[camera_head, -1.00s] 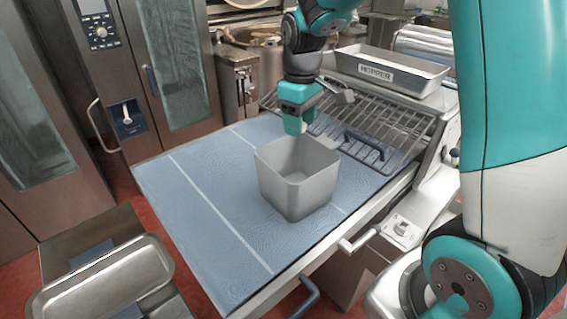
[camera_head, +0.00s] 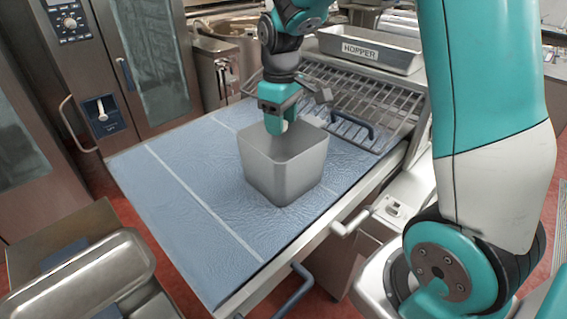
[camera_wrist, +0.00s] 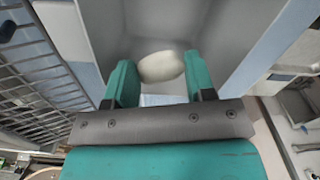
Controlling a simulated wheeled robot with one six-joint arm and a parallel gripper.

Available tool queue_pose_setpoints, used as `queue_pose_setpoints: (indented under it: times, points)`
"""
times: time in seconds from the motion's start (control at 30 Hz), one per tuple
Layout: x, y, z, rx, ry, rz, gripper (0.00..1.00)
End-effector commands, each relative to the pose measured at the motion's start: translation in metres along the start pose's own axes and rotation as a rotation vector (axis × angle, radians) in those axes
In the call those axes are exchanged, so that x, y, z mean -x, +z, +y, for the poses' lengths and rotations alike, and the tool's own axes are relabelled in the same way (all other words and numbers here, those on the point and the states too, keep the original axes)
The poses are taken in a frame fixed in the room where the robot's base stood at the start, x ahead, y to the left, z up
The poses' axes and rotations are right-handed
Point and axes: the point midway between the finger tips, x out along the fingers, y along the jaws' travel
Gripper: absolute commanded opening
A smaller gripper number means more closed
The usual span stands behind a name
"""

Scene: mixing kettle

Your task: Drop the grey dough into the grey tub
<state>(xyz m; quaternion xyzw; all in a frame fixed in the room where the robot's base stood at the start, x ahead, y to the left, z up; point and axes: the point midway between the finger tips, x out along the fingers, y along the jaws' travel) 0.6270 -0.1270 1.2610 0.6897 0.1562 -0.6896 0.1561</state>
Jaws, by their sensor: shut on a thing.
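The grey tub (camera_head: 284,176) stands upright on the blue mat. Its inner walls (camera_wrist: 225,30) fill much of the wrist view. My gripper (camera_head: 276,128) points down at the tub's mouth, near its back rim. In the wrist view my gripper (camera_wrist: 158,62) is shut on a pale, greyish-white rounded lump, the dough (camera_wrist: 160,68). The dough is held between the two teal fingers with the tub's interior behind it. The tub's floor is mostly hidden.
A wire rack with a blue handle (camera_head: 352,124) lies behind the tub, below a metal tray labelled HOPPER (camera_head: 368,50). The blue mat (camera_head: 165,200) is clear left of the tub. A metal tray (camera_head: 85,275) is at lower left.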

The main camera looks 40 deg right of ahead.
Motion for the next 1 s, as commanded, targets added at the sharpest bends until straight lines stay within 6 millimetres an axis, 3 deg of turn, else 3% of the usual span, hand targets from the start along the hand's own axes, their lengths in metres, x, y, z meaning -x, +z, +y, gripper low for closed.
queue_pose_setpoints:
  times: [0.03, 0.07, 0.2, 0.47, 0.63, 0.77, 1.0]
  points:
    - [0.000, 0.000, 0.000, 0.000, 0.000, 0.000, 0.27]
    - [0.001, 0.000, 0.000, 0.000, 0.000, 0.000, 0.52]
    - [0.001, 0.000, 0.000, 0.001, 0.000, 0.000, 0.80]
    - [0.001, 0.000, 0.000, 0.001, 0.000, 0.000, 0.80]
    - [0.015, -0.001, 0.000, 0.001, 0.002, 0.004, 0.80]
    - [0.041, -0.002, 0.000, 0.001, 0.004, 0.007, 0.80]
    - [0.104, -0.001, 0.000, 0.001, 0.004, 0.007, 0.80]
